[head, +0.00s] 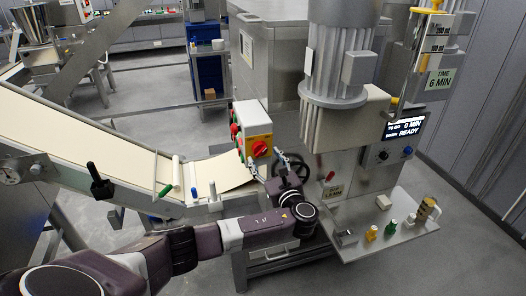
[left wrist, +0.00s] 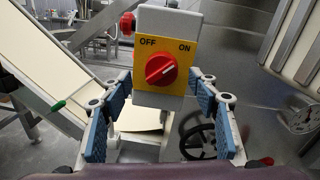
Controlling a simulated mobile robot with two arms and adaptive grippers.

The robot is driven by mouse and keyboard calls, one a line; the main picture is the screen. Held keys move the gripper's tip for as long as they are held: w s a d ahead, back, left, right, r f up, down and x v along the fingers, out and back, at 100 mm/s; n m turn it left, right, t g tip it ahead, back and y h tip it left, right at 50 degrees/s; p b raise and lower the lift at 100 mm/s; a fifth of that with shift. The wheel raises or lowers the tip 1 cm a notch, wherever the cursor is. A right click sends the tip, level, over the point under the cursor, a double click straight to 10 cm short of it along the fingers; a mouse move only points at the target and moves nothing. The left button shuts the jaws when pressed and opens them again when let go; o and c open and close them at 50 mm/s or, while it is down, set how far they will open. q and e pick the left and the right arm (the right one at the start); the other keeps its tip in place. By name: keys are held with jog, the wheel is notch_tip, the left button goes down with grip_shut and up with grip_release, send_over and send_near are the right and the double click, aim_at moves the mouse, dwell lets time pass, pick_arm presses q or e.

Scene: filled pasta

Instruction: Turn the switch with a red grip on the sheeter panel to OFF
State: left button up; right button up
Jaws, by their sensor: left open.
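The switch with a red grip (head: 259,149) sits on a yellow plate on the grey sheeter panel box (head: 247,118). In the left wrist view the red grip (left wrist: 161,70) is close ahead. Its white line slants to the upper right, toward the ON label; OFF is at the upper left. My left gripper (head: 267,164) is open just in front of and below the plate. Its blue-padded fingers (left wrist: 161,95) stand apart at either side, below the grip and seemingly not touching it. My right gripper is out of view.
A cream dough belt (head: 95,135) slopes down at the left, with a dough sheet (head: 222,172) beside the panel. A black handwheel (head: 292,167) is right of my gripper. A motor machine (head: 340,50) stands right, above a small-item shelf (head: 375,225).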

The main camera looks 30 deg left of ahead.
aim_at(262, 153)
pick_arm(q)
jog(key=shift+x, duration=1.2)
jog(key=shift+w+a, duration=0.1)
jog(key=shift+w, duration=0.25)
jog(key=shift+w+a, duration=0.1)
jog(key=shift+a, duration=0.15)
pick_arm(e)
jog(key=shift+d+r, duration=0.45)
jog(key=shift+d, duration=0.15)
pick_arm(q)
jog(key=c, duration=1.2)
jog(key=shift+o, duration=0.2)
